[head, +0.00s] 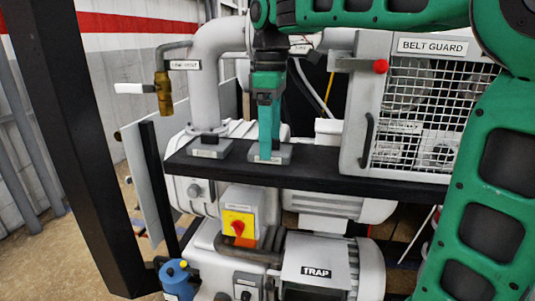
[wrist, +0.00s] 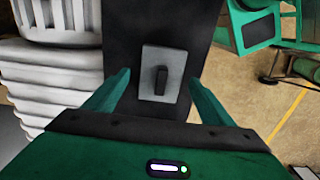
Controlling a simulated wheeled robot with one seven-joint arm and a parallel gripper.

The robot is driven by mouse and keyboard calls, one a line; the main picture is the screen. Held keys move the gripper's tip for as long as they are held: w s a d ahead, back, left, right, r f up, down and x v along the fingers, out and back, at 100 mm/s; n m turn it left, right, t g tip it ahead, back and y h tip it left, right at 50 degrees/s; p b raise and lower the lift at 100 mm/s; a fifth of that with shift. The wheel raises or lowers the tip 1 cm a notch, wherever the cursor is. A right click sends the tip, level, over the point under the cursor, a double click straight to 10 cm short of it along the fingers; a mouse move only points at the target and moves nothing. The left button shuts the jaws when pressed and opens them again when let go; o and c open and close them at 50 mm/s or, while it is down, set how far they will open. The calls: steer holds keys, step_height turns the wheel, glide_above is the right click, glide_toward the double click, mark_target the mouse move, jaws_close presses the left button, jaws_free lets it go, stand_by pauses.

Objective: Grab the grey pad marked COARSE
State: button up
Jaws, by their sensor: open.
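Two grey pads sit on a black shelf (head: 320,178) in the head view, a left pad (head: 205,149) and a right pad (head: 283,153). Each has a small label on its front that is too small to read, so I cannot tell which says COARSE. My gripper (head: 267,145) points down at the right pad, its fingers partly covering it. In the wrist view, a grey pad (wrist: 148,62) with a dark upright grip (wrist: 161,80) lies between the open fingers (wrist: 160,78). The fingers stand on either side, apart from the grip.
A belt guard box (head: 420,100) with wire mesh stands right of the pads. A grey pipe (head: 205,90) and brass valve (head: 164,93) rise at the left. Below the shelf are a yellow switch box with a red knob (head: 238,226) and a TRAP unit (head: 316,272).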

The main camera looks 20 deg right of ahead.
steer(key=shift+f, duration=0.45)
steer(key=c, duration=1.3)
steer(key=shift+o, duration=0.2)
steer(key=shift+r, duration=0.1)
